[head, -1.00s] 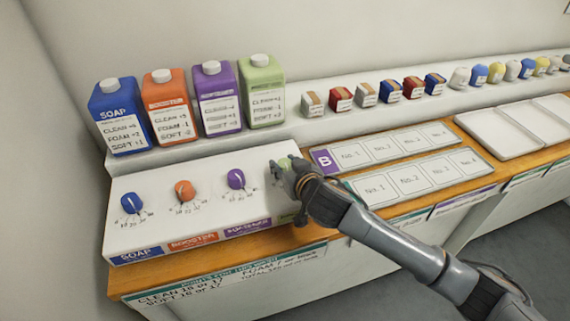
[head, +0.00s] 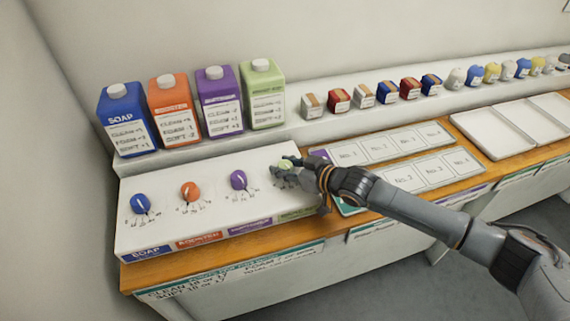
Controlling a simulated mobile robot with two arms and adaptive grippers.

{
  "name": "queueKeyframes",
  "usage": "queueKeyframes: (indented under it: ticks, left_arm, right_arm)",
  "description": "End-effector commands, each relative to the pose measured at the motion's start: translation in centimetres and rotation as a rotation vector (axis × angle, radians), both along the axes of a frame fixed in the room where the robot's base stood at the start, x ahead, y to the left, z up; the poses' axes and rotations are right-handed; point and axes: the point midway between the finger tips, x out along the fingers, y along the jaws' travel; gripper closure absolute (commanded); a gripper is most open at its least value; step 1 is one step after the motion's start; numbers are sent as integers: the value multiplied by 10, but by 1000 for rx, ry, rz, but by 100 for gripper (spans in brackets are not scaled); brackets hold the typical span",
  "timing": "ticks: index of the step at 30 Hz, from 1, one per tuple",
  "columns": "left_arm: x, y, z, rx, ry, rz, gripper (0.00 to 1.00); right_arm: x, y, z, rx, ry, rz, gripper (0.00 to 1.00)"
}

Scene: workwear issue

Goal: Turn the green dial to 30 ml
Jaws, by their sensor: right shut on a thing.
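The green dial (head: 285,164) is at the right end of the white sloped dispenser panel (head: 215,217). My right gripper (head: 284,170) is shut on the green dial. The fingers cover most of the dial and its scale, so I cannot read its setting. My left gripper is not in view.
Blue (head: 140,204), orange (head: 191,191) and purple (head: 239,180) dials sit to the left on the same panel. Several coloured jugs stand on the ledge behind, including a green jug (head: 264,95). Numbered mats (head: 385,143) and white trays (head: 492,133) lie to the right.

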Motion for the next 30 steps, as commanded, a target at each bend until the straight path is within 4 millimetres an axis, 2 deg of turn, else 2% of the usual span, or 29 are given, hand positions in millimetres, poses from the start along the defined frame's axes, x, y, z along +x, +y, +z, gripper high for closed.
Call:
queueKeyframes:
  ticks: [7, 8, 11, 23, 30]
  left_arm:
    - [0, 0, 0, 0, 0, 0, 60]
    - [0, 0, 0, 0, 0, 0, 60]
    - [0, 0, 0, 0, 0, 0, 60]
    - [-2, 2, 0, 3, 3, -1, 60]
    - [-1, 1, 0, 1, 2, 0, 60]
  right_arm:
    - [-1, 0, -2, -1, 4, 0, 96]
    - [-1, 0, -2, -2, 4, -1, 62]
    - [-1, 0, -2, -2, 4, -1, 42]
    - [-3, -4, 1, -1, 2, -2, 40]
    - [-28, -33, 16, -2, 3, -4, 40]
